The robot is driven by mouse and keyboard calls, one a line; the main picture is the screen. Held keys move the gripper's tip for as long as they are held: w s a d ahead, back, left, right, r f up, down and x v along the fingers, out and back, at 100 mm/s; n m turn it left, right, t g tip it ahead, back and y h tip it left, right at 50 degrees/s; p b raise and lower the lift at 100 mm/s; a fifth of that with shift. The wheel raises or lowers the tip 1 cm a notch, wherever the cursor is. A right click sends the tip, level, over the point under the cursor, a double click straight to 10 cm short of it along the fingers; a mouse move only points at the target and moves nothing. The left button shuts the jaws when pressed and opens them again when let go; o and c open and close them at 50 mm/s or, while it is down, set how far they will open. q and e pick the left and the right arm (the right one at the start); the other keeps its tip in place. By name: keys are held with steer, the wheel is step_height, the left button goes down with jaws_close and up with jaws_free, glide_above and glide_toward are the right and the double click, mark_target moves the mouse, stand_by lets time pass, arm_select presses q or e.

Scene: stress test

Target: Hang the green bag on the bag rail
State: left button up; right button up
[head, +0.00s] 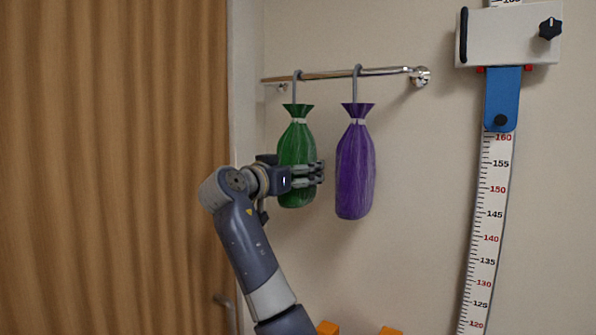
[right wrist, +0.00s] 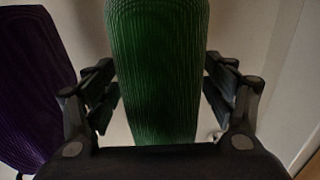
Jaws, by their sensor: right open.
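The green bag (head: 296,150) hangs upright by its grey hook, which is over the left part of the metal bag rail (head: 335,75) on the wall. My right gripper (head: 318,173) is at the bag's lower body, with its fingers reaching past it. In the right wrist view the green bag (right wrist: 158,70) stands between the two open fingers, which are at its left and right sides. Whether a finger touches the bag is hard to tell. My left gripper is not in view.
A purple bag (head: 355,170) hangs on the rail just right of the green one, close to my fingertips. A wooden door (head: 110,160) is at the left. A height scale (head: 490,215) is on the wall at the right. Orange objects (head: 328,327) show at the bottom edge.

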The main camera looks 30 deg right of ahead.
steer(key=v, duration=1.2)
